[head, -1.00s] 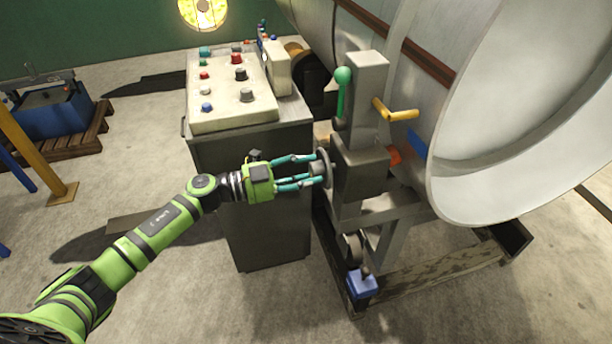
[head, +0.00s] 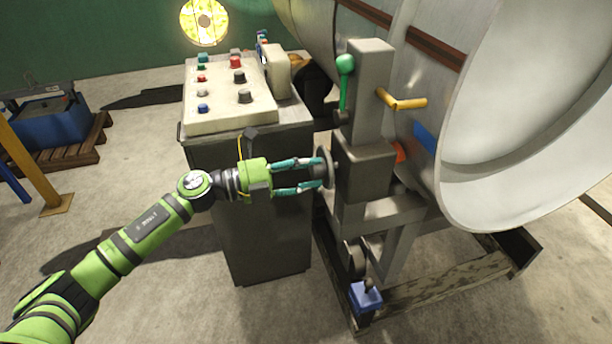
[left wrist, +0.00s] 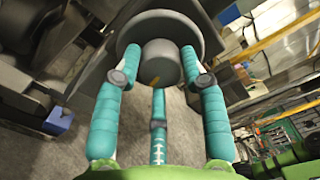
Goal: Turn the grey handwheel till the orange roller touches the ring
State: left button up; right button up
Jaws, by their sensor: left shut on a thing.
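The grey handwheel (head: 326,168) is on the left side of the grey column housing (head: 365,172). My left gripper (head: 315,173) reaches it from the left, its teal fingers shut on the wheel's hub. In the left wrist view the fingers surround the round grey hub (left wrist: 160,62), with the wheel disc (left wrist: 158,27) behind it. My right gripper is not in view.
A green-knobbed lever (head: 345,65) and a yellow crank handle (head: 405,102) stick out above the handwheel. A control cabinet (head: 250,215) stands close behind my left gripper. A blue pedal (head: 366,296) sits low by the frame.

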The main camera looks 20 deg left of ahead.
pick_arm(q)
jog(key=shift+w+a+r+m, duration=0.1)
jog(key=shift+w+a+m, duration=0.05)
jog(key=shift+m, duration=0.25)
jog(key=shift+r, duration=0.15)
jog(key=o, duration=1.2)
jog(key=shift+c, duration=0.2)
jog(key=shift+s+a+f, duration=0.2)
jog(key=shift+a, duration=0.05)
jog(key=v, duration=1.1)
jog(key=shift+s+a, duration=0.1)
